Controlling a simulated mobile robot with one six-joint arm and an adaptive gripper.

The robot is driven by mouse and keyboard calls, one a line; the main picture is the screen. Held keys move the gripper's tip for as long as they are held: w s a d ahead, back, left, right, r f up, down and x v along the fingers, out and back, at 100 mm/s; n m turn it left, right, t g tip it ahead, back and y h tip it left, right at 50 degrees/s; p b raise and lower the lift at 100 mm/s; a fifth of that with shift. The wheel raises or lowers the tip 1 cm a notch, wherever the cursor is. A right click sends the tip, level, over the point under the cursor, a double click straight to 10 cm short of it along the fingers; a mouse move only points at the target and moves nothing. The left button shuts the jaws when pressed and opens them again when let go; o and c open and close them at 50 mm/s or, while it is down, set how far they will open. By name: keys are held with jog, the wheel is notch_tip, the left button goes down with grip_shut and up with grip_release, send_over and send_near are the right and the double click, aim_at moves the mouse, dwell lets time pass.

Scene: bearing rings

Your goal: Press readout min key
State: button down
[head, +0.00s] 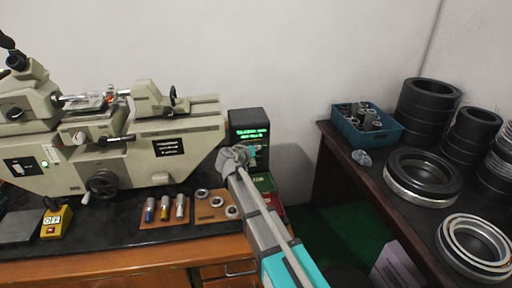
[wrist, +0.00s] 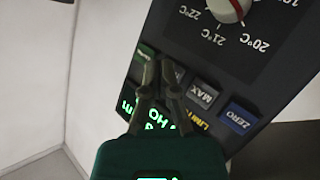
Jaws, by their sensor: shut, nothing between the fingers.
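The readout (head: 248,118) is a dark box with a green lit display, at the back of the bench in the head view. In the wrist view its panel (wrist: 262,82) shows tilted, with a blue ZERO key (wrist: 238,117) and a grey MAX key (wrist: 204,94). Beyond MAX, a further key in the row is mostly covered by my fingers, so I cannot read its label. My gripper (wrist: 159,64) is shut and empty, its fingertips over that part of the key row. I cannot tell whether they touch it. In the head view my gripper (head: 247,154) is in front of the readout.
A temperature dial (wrist: 230,10) sits beside the keys. A large beige measuring machine (head: 130,145) stands left of the readout. Small trays with cylinders and rings (head: 213,200) lie on the bench front. A dark table with black rings (head: 425,172) stands at right.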

jog(key=shift+s, duration=0.15)
jog(key=shift+s+d, duration=0.2)
jog(key=shift+s, duration=0.35)
jog(key=s, duration=0.2)
jog(key=s+d, duration=0.1)
jog(key=s, duration=0.1)
jog(key=shift+s+d, duration=0.2)
jog(key=shift+s, duration=0.2)
dwell(0.4)
dwell(0.5)
